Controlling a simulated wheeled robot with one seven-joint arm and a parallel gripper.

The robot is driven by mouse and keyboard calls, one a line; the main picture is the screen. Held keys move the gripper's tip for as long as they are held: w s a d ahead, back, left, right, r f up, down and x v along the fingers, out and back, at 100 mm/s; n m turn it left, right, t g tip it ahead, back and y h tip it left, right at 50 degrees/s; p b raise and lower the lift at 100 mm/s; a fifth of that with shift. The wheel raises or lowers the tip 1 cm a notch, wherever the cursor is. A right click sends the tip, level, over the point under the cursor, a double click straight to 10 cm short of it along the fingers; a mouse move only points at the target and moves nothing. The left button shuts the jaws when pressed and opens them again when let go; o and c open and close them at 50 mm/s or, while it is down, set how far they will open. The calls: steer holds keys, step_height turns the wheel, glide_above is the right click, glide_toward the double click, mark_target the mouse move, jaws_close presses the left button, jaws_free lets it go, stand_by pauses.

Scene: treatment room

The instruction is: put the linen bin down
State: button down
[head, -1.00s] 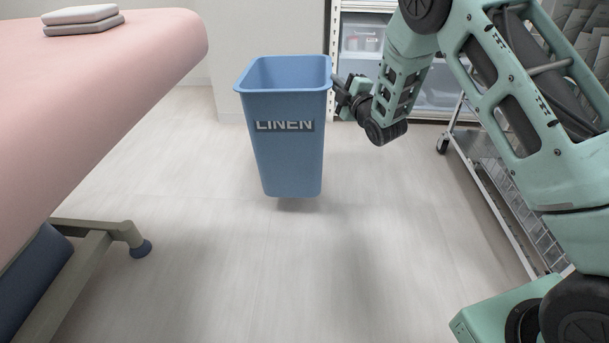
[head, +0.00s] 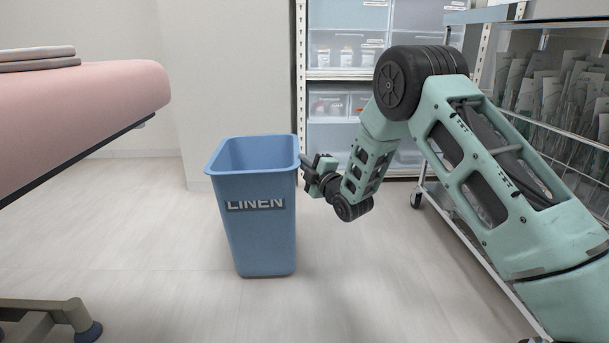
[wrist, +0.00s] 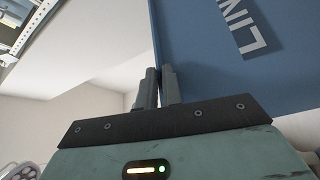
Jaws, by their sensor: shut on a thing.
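The linen bin (head: 258,240) is a blue, open-topped, tapered bin with a LINEN label on its front. It is upright in the middle of the head view, at or very close to the floor (head: 350,290); I cannot tell whether its base touches. My gripper (head: 308,167) is at the bin's right side, just below the rim, shut on it. In the wrist view the two fingers (wrist: 159,75) are close together at the edge of the blue bin wall (wrist: 205,70). The exact grip on the rim is partly hidden.
A pink treatment couch (head: 80,110) with folded linen (head: 38,60) is at the left, its foot (head: 85,325) on the floor. Shelving with bins (head: 345,135) stands behind. A wire trolley (head: 560,150) is at the right. Floor around the bin is clear.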

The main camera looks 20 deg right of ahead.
steer(key=shift+f, duration=0.65)
steer(key=c, duration=2)
jaws_free()
steer(key=shift+f, duration=0.15)
steer(key=o, duration=0.4)
steer(key=shift+o, duration=0.2)
steer(key=shift+s, duration=0.1)
